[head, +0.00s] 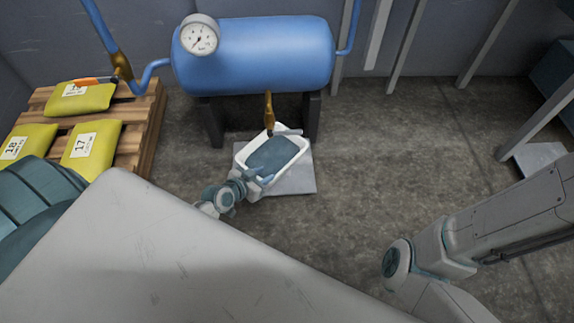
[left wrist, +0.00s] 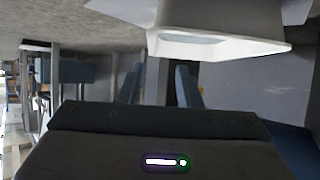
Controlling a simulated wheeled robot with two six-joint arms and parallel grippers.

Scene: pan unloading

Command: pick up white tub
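The white tub (head: 298,146) sits on a grey plate on the floor, below the tap of the blue tank. Something dark teal fills its inside. My left gripper (head: 262,176) is at the tub's near left edge. In the left wrist view the tub (left wrist: 220,47) shows at the top, with its rim beyond the fingertips. The two fingers of my left gripper (left wrist: 158,80) stand apart with nothing seen between them. I cannot tell whether they touch the tub. My right arm shows at the right of the head view, but its gripper does not.
The blue tank (head: 260,55) with a round gauge (head: 199,36) stands behind the tub on dark legs. A brass tap (head: 269,110) hangs just over the tub. A wooden pallet (head: 150,110) with yellow sacks (head: 92,147) is at left.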

